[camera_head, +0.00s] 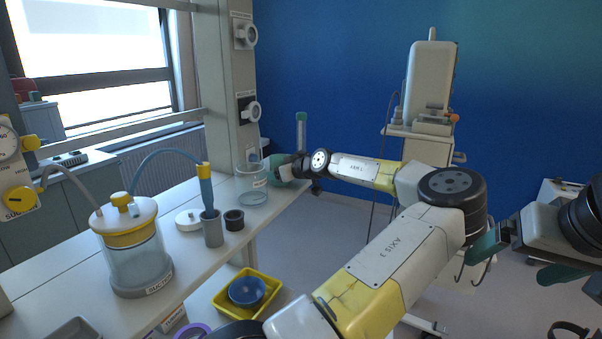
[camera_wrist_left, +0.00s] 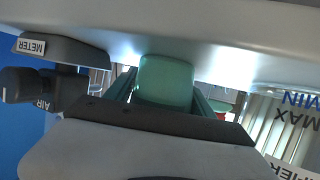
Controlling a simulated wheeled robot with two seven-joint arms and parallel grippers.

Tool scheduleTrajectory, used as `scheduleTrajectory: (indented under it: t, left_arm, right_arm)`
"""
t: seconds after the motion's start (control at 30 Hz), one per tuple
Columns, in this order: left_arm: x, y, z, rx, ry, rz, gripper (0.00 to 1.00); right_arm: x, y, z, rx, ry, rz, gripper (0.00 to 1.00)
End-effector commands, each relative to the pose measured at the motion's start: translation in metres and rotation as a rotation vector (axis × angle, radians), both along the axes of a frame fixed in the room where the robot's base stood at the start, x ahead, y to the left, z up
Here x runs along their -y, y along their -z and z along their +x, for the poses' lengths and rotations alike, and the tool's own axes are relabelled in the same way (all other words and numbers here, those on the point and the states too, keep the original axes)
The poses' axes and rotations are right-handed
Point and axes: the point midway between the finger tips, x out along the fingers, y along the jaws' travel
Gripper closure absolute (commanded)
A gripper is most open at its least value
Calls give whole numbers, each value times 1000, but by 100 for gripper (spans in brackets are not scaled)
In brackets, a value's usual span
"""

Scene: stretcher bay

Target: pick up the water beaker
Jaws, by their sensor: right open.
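My left gripper (camera_head: 279,169) is at the far end of the table, its arm reaching in across the middle of the head view. A green-tinted, smooth vessel, apparently the water beaker (camera_wrist_left: 165,80), sits between its two green fingers in the left wrist view. Whether the fingers press on it does not show. In the head view the gripper covers most of it; only a green patch (camera_head: 275,164) shows. My right gripper (camera_head: 522,259) is open and empty at the right, over the floor, away from the table.
A clear jar (camera_head: 251,175) stands just left of the left gripper, with a shallow clear dish (camera_head: 253,198) before it. A suction jar (camera_head: 138,262), grey cup (camera_head: 213,233) and dark cup (camera_head: 234,220) stand nearer. A yellow tray (camera_head: 270,303) with a blue bowl (camera_head: 247,291) sits lower down.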

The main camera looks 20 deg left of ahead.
Motion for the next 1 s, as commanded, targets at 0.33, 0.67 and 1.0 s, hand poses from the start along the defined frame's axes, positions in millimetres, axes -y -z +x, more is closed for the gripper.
scheduleTrajectory:
  t: [0.33, 0.67, 1.0]
  left_arm:
    - [0, -1, 0, 1, 1, 1, 90]
    - [0, -4, 0, 1, 1, -1, 90]
    - [-2, -27, 0, 3, 0, -1, 90]
  right_arm:
    - [0, 0, 0, 0, 0, 0, 7]
    - [2, 0, 0, 0, 0, 0, 7]
    - [20, 0, 1, 0, 0, 0, 7]
